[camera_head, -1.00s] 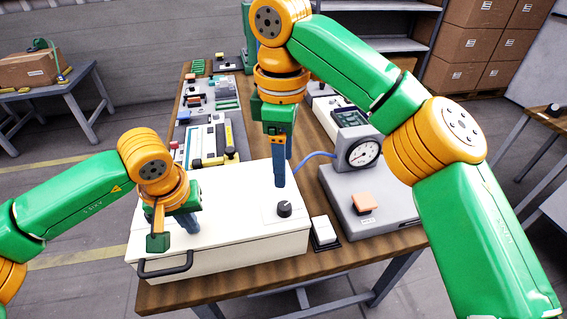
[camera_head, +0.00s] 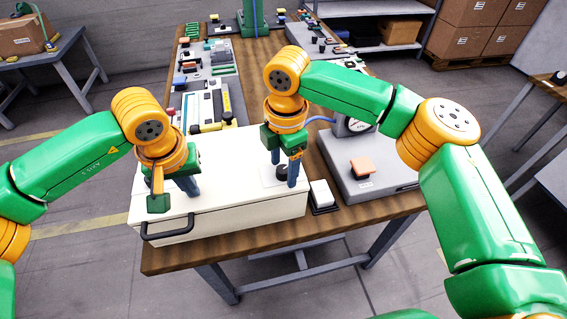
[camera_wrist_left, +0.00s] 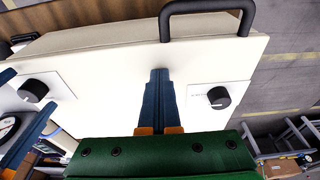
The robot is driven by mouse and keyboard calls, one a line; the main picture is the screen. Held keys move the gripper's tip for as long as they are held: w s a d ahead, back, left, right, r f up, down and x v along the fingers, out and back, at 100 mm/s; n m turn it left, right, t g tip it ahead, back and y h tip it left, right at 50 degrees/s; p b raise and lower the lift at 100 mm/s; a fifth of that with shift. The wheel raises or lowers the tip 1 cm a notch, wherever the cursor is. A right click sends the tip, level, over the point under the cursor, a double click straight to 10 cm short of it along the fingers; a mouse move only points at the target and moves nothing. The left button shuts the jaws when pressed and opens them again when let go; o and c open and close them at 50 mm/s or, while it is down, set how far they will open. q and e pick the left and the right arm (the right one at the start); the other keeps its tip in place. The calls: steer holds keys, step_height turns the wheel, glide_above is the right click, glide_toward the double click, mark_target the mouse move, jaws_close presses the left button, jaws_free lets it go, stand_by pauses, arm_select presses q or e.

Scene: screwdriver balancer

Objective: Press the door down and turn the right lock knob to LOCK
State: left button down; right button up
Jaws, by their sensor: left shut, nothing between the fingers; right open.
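The white door (camera_head: 230,190) lies flat on top of a white box, its black handle (camera_head: 167,231) at the front left. Whether a gap remains under it I cannot tell. My left gripper (camera_head: 191,190) is shut and empty, fingers pointing down at the door; it also shows in the left wrist view (camera_wrist_left: 158,75). The right lock knob (camera_head: 282,173) is black and partly hidden by my right gripper (camera_head: 284,176), which is open with its fingers on either side of it. The left wrist view shows the right knob (camera_wrist_left: 33,90) and the left knob (camera_wrist_left: 218,97).
A small white-topped block (camera_head: 321,195) stands just right of the box. Several devices (camera_head: 205,110) line the bench behind the box.

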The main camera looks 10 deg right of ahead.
mark_target(284, 172)
jaws_close()
steer(key=m, duration=0.3)
steer(key=shift+a, duration=0.1)
steer(key=m, duration=0.2)
steer(key=shift+m, duration=0.4)
jaws_free()
step_height(284, 172, up, 12)
steer(key=shift+s, duration=0.3)
